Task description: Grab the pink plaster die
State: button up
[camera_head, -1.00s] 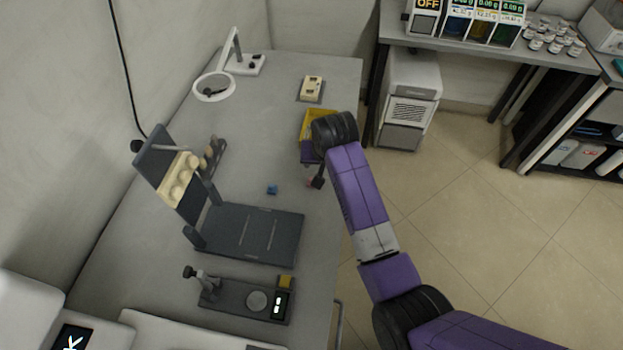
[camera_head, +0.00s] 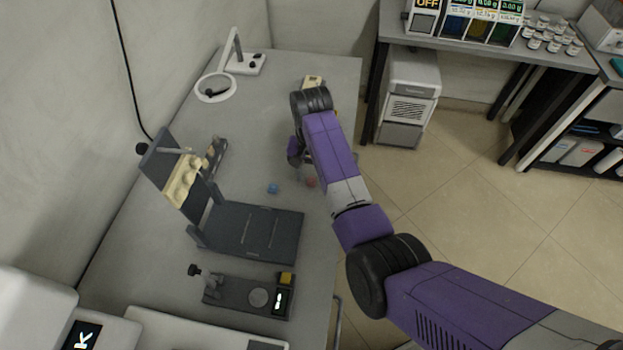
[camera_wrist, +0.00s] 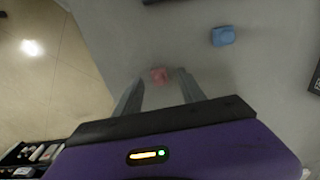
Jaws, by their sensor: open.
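The pink plaster die (camera_head: 311,182) lies on the grey table near its right edge, beside my forearm. In the wrist view the die (camera_wrist: 159,75) appears just beyond the fingertips, roughly between their lines. My gripper (camera_wrist: 155,84) is open with nothing between its fingers. In the head view my arm reaches over the table's right side, and the fingers are mostly hidden behind it. I cannot tell the exact height of the fingers above the table.
A blue die (camera_head: 272,188) lies left of the pink one, and also shows in the wrist view (camera_wrist: 222,36). A dark stand (camera_head: 250,235) with an upright panel is to the left. A magnifier lamp (camera_head: 215,88) stands at the back. The table's right edge is close.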

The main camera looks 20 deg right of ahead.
jog(key=shift+f, duration=0.65)
grip_shut()
jog(key=shift+r, duration=0.15)
notch_tip(320, 180, up, 11)
notch_tip(320, 180, up, 9)
jog(key=p, duration=0.6)
send_over(311, 178)
